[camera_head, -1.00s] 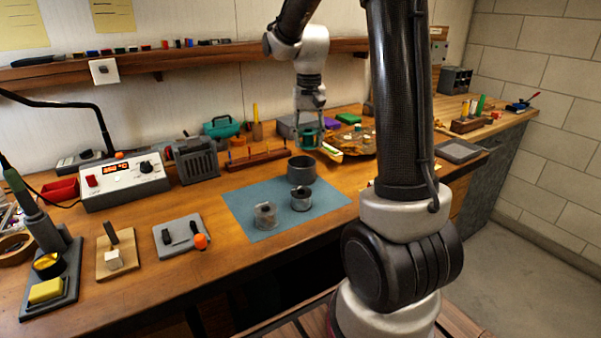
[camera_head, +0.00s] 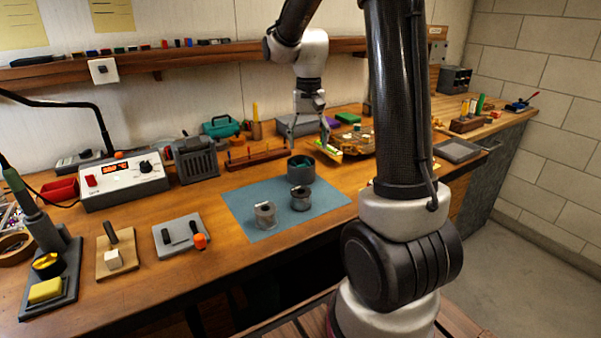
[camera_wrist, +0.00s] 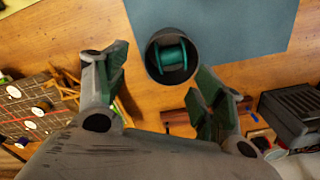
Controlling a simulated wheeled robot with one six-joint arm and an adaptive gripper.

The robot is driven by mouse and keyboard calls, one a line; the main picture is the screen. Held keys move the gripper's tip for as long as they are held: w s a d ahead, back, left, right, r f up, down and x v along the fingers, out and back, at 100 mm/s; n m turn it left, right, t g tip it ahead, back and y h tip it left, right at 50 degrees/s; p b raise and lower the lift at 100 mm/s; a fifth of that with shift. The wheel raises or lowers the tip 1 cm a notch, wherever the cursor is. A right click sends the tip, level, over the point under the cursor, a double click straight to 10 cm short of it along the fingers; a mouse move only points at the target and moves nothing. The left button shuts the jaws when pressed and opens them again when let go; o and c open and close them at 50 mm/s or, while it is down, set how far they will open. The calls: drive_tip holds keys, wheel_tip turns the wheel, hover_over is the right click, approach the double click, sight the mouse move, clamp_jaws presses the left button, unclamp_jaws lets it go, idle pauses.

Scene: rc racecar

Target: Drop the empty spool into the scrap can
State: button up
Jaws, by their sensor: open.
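A dark grey can (camera_head: 301,175) stands at the back edge of the blue mat. A teal-green spool (camera_head: 300,161) is inside it, its top showing at the can's mouth. In the wrist view the spool (camera_wrist: 171,58) lies within the rim of the can (camera_wrist: 149,55). My gripper (camera_head: 309,142) is open and empty above the can. The wrist view shows its two fingers (camera_wrist: 160,93) spread wide, apart from the can and the spool.
Two grey cylindrical pieces, a left one (camera_head: 264,215) and a right one (camera_head: 300,198), stand on the blue mat (camera_head: 240,205). A wooden rack (camera_head: 257,160) stands behind the mat. A cluttered round board (camera_head: 357,141) lies to the right.

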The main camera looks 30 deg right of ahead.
wheel_tip(320, 180, up, 12)
drive_tip(key=shift+f, duration=0.2)
idle(0.4)
drive_tip(key=s+a+f+n+t, duration=0.1)
drive_tip(key=s+a+n+t, duration=0.1)
drive_tip(key=s, duration=0.9)
drive_tip(key=s+a+f+n+t, duration=0.1)
drive_tip(key=s+a+n+t, duration=0.1)
drive_tip(key=s, duration=1)
drive_tip(key=shift+s+a+f+n, duration=0.35)
drive_tip(key=shift+a+n, duration=0.2)
drive_tip(key=shift+n, duration=0.25)
